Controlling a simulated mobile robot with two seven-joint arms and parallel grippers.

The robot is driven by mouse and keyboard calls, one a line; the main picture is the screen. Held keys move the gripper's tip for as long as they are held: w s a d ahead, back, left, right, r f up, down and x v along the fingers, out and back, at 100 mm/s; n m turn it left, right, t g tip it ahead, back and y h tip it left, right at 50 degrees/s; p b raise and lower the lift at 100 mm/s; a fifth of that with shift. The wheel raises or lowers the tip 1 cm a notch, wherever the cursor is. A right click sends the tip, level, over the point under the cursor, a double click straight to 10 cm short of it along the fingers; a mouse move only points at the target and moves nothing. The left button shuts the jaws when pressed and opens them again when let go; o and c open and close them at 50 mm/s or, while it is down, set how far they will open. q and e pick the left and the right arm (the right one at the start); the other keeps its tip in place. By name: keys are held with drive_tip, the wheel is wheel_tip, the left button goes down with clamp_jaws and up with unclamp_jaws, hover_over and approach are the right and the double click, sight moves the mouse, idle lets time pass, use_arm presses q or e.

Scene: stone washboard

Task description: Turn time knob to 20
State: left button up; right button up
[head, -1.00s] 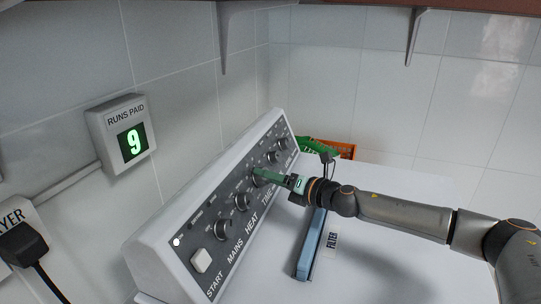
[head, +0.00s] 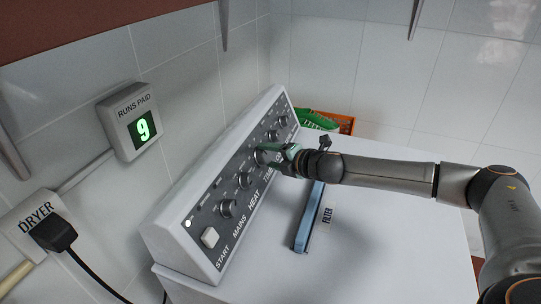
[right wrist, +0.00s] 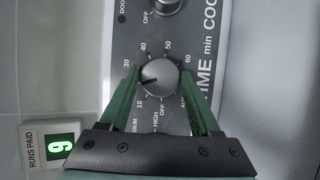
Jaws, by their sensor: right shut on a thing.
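The time knob (right wrist: 160,75) is a round grey dial on the dark panel strip in the right wrist view. Its dark pointer mark faces left and slightly down, between the 10 and 30 marks. The number between those two is hidden behind a finger. My right gripper (right wrist: 162,78) has its green fingers on both sides of the knob and is shut on it. In the head view the right gripper (head: 272,154) reaches the panel from the right and partly covers the time knob (head: 260,157). My left gripper is not in view.
The dryer panel (head: 165,250) also carries a heat knob (head: 244,180), a mains knob (head: 227,208) and a white start button (head: 210,237). A blue filter handle (head: 309,215) lies below my right arm. A "RUNS PAID" box (head: 135,120) reading 9 hangs on the wall.

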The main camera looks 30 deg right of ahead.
idle(0.5)
drive_tip(key=o, duration=1.4)
drive_tip(key=b+v, duration=0.1)
drive_tip(key=v, duration=1.1)
drive_tip(key=shift+s+d+r, duration=0.1)
drive_tip(key=shift+s+r, duration=0.05)
drive_tip(key=shift+r, duration=0.1)
drive_tip(key=shift+s+f, duration=0.1)
